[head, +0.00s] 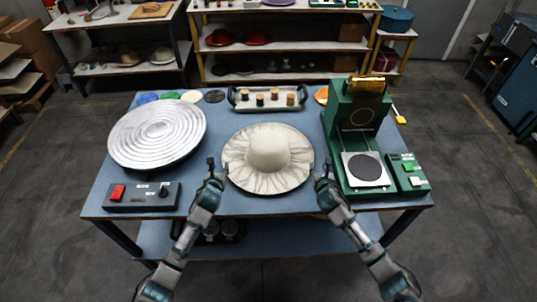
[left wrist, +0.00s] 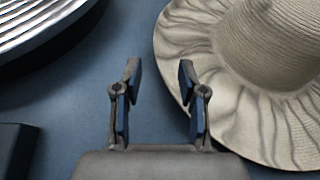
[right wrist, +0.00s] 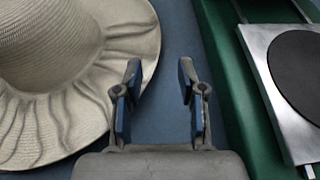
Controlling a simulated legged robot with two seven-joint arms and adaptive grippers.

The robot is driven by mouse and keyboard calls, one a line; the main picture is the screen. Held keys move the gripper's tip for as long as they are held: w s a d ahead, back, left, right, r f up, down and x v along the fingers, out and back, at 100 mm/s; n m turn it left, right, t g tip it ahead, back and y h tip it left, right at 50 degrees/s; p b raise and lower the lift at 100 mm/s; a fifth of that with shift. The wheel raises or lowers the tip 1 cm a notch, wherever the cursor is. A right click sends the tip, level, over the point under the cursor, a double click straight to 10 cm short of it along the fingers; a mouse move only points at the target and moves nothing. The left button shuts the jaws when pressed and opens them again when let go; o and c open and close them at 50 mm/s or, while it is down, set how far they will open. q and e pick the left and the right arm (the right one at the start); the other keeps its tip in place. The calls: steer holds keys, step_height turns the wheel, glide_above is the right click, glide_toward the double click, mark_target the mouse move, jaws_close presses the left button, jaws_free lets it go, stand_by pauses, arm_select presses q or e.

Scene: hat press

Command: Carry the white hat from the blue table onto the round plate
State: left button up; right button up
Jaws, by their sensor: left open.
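The white hat (head: 267,150) lies brim down on the middle of the blue table (head: 225,200), crown up. My left gripper (head: 214,168) is open and empty at the left edge of the brim; in the left wrist view its fingertips (left wrist: 158,75) are over bare table, with the hat (left wrist: 235,75) to the right. My right gripper (head: 322,170) is at the right edge of the brim; in the right wrist view its fingers (right wrist: 160,75) are apart and empty, with the hat (right wrist: 75,65) to the left. The round plate (head: 157,130), silver with concentric rings, is on the left of the table.
A green press (head: 353,125) with a square plate and dark disc (head: 365,170) stands on the right. A control box (head: 142,195) with a red button is at the front left. A tray (head: 267,97) with several small stamps is at the back. Shelves stand behind.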

mark_target(223, 155)
arm_select(q)
steer(key=x, duration=0.6)
steer(key=a+x, duration=0.1)
steer(key=x, duration=0.2)
steer(key=shift+w+f, duration=0.15)
steer(key=shift+w, duration=0.2)
arm_select(e)
steer(key=x, duration=0.6)
steer(key=a+x, duration=0.1)
steer(key=x, duration=0.2)
steer(key=shift+w, duration=0.4)
arm_select(q)
steer(key=shift+w+d+f, duration=0.15)
steer(key=shift+w+f, duration=0.1)
steer(key=shift+w, duration=0.25)
arm_select(e)
steer(key=shift+w+d+f, duration=0.2)
steer(key=shift+w+f, duration=0.05)
steer(key=shift+w, duration=0.2)
arm_select(q)
steer(key=shift+w+d, duration=0.15)
steer(key=shift+d, duration=0.25)
arm_select(e)
steer(key=shift+w+d+f, duration=0.15)
steer(key=shift+w+d, duration=0.05)
steer(key=shift+d, duration=0.15)
arm_select(q)
steer(key=shift+a, duration=0.1)
